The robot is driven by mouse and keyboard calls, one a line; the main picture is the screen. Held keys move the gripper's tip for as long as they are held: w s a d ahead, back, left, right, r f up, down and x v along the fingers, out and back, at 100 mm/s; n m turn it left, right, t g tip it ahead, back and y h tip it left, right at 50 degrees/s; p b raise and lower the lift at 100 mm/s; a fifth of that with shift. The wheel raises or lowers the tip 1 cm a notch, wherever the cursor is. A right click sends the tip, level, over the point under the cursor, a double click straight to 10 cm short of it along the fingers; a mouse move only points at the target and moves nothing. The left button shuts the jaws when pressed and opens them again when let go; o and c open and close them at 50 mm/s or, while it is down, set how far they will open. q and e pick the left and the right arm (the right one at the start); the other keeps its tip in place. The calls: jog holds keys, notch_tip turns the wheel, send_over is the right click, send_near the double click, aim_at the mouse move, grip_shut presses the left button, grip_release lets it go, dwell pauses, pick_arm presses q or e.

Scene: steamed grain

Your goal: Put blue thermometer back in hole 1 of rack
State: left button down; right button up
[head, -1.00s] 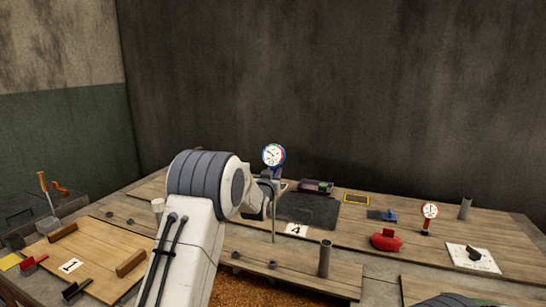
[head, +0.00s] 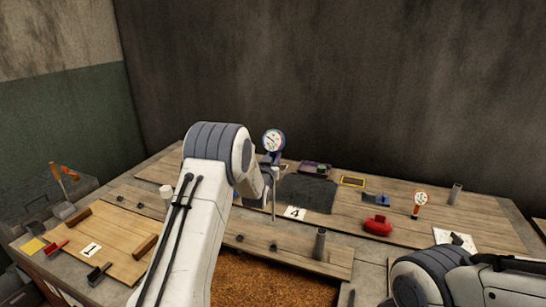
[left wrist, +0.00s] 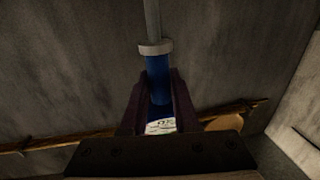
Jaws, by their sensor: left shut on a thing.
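The blue thermometer has a round white dial with a blue rim (head: 273,140) and a thin grey stem pointing down. My left gripper (head: 273,174) is shut on its blue body below the dial and holds it upright. In the left wrist view the blue body (left wrist: 158,82) sits between the fingers, with a pale collar and the grey stem beyond. In the head view the stem passes just left of the card marked 4 (head: 295,213). No rack hole marked 1 can be made out. My right arm enters at the lower right; its gripper is not visible.
A wooden strip with dark rings (head: 241,238) and an upright grey tube (head: 320,244) lies at the front, beside a brown grain bed (head: 265,280). A board carries a card marked 1 (head: 91,250).

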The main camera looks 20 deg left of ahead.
aim_at(273, 132)
pick_arm(q)
notch_tip(273, 132, up, 8)
jog(key=p, duration=0.7)
jog(key=shift+r, duration=0.35)
jog(key=shift+r+p, duration=1.15)
jog(key=shift+r, duration=1.95)
